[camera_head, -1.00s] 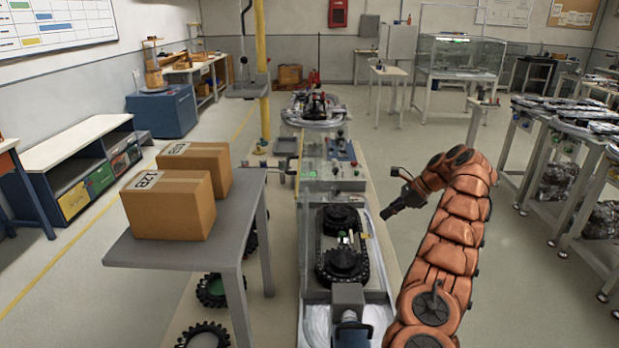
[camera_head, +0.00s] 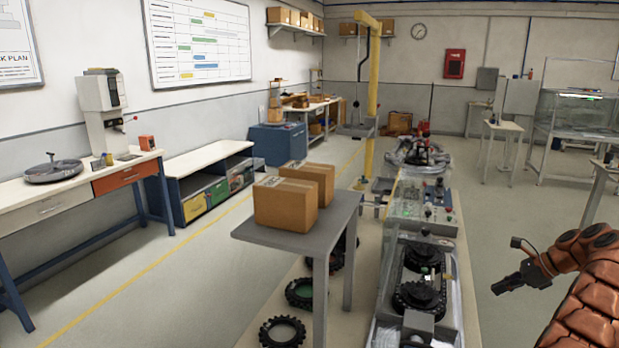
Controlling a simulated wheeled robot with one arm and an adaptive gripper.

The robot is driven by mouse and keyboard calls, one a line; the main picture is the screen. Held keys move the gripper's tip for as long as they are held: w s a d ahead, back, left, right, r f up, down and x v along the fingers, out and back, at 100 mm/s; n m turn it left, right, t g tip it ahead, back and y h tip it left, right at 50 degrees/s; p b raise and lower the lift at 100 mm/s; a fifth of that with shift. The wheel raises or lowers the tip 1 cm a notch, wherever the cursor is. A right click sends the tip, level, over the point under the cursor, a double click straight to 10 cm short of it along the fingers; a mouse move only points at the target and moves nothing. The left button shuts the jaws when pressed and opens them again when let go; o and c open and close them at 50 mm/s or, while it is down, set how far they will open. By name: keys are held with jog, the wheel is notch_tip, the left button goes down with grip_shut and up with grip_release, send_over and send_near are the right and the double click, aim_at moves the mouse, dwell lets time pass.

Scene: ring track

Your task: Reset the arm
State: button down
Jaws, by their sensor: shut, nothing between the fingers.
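My gripper (camera_head: 508,284) is the black tool at the end of my orange segmented arm, at the right of the head view. It is shut and empty, pointing left. It is in the air to the right of the track machine (camera_head: 421,283), apart from it. The arm is bent, and its lower part runs out of the picture at the bottom right.
A grey table (camera_head: 318,237) with two cardboard boxes (camera_head: 286,203) stands left of the track machine. Black rings (camera_head: 283,332) lie on the floor beneath. A workbench (camera_head: 88,183) is at the far left. Open floor lies left of the grey table.

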jog(key=a+r+n+g, duration=0.1)
jog(key=a+r+n, duration=0.3)
jog(key=a, duration=0.5)
jog(key=a+r+n+g, duration=0.1)
jog(key=a+r+n, duration=0.1)
jog(key=a+r, duration=0.55)
jog(key=s+a+r+n+g, duration=0.1)
jog(key=s+a+n, duration=0.25)
jog(key=a, duration=0.45)
jog(key=s+a+r+n+g, duration=0.1)
jog(key=s+a+n, duration=0.1)
jog(key=s+a, duration=0.45)
jog(key=s+a+f+n+g+h, duration=0.1)
jog(key=s+a+n+h, duration=0.15)
jog(key=s+a, duration=0.4)
jog(key=s+a+n+g+h, duration=0.1)
jog(key=s+a+n, duration=0.3)
jog(key=s, duration=0.5)
jog(key=s+d+f+n+h, duration=0.1)
jog(key=s+f+n, duration=0.2)
jog(key=s, duration=0.6)
jog(key=s+d+f+n+h, duration=0.1)
jog(key=s+f+n+h, duration=0.1)
jog(key=s, duration=0.7)
jog(key=shift+s+f+n+g, duration=0.3)
jog(key=shift+f+n, duration=0.5)
jog(key=shift+n, duration=0.2)
jog(key=shift+a, duration=0.1)
